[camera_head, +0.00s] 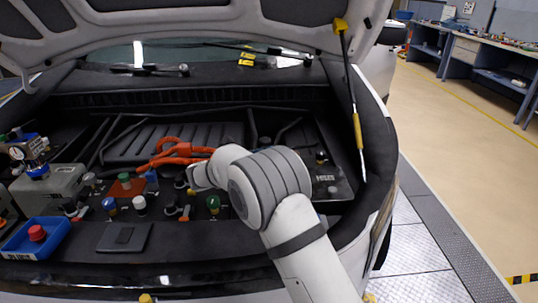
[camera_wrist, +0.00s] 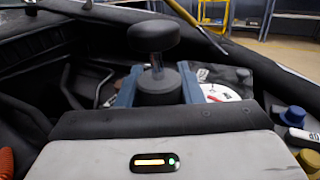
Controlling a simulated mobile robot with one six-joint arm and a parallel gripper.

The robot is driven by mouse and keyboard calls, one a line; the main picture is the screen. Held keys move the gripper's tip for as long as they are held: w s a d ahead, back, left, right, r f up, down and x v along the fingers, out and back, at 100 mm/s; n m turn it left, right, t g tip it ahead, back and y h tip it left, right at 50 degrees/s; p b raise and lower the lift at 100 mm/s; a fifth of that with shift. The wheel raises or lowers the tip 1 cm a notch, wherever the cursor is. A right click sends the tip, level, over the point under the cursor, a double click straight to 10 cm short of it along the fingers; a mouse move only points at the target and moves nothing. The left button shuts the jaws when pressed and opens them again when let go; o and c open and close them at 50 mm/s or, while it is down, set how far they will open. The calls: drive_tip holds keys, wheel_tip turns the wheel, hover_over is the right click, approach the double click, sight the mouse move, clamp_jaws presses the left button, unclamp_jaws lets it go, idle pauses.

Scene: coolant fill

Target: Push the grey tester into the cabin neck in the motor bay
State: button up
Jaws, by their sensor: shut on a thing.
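My gripper (camera_wrist: 158,98) is shut on a dark grey tester (camera_wrist: 153,36) with a round black knob on a metal stem, upright in the wrist view. One blue-grey finger lies on each side of its body. The tester's lower end is hidden behind my gripper. In the head view my wrist covers the gripper and the tester, over the right middle of the motor bay. I cannot tell which neck is the cabin neck, or whether the tester touches one. A white dial with red (camera_wrist: 220,92) shows just right of the fingers; I cannot tell what it belongs to.
Orange cables (camera_head: 178,152) lie behind. A blue tray (camera_head: 36,236) with a red cap and a gauge tester (camera_head: 28,150) are at left. The raised hood (camera_head: 215,20) hangs above.

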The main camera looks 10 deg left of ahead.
drive_tip(key=shift+f, duration=0.1)
drive_tip(key=o, duration=0.5)
drive_tip(key=shift+f, duration=0.1)
drive_tip(key=o, duration=0.4)
drive_tip(key=shift+o, duration=0.2)
